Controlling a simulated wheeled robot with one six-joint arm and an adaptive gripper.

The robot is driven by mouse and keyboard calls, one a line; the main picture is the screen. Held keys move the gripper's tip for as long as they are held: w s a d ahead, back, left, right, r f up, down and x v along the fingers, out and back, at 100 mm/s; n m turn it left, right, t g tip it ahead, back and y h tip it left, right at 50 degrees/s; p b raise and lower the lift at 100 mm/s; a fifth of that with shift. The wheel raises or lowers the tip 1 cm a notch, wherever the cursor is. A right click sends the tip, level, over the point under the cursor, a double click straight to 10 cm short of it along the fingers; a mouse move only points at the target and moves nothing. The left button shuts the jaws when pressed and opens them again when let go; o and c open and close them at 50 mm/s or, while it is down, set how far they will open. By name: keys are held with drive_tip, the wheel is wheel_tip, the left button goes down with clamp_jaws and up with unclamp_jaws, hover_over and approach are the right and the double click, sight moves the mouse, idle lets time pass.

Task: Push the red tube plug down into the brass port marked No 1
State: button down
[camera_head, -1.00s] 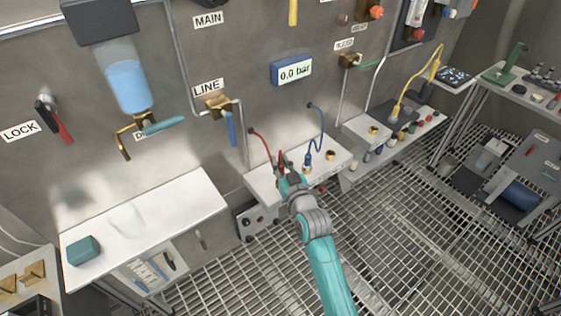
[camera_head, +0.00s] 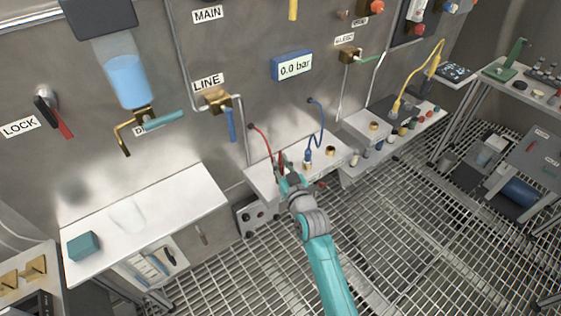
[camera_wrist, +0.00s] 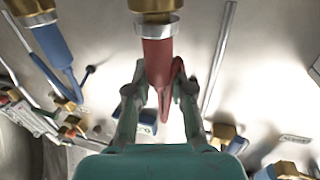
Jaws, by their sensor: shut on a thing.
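The red tube plug (camera_head: 281,159) is upright at the left part of the white ledge, with a red tube looping from the wall. My gripper (camera_head: 287,170) is shut on it; the wrist view shows its fingers (camera_wrist: 152,98) on both sides of the red plug body (camera_wrist: 158,62). A metal collar and a brass piece (camera_wrist: 155,5) show at the plug's end in the wrist view, in line with it. I cannot tell how deep the plug sits. The No 1 marking is not readable, and my gripper hides the port in the head view.
A blue plug (camera_head: 308,156) stands right beside my gripper, its tube looping to the wall. An empty brass port (camera_head: 330,151) is farther right on the white ledge (camera_head: 346,148). A blue lever (camera_head: 231,124) hangs on the wall to the left. Grated floor lies in front.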

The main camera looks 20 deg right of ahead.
drive_tip(key=shift+f, duration=0.15)
drive_tip(key=c, duration=0.9)
unclamp_jaws()
drive_tip(key=shift+c, duration=0.2)
drive_tip(key=s, duration=1.2)
drive_tip(key=shift+d, duration=0.3)
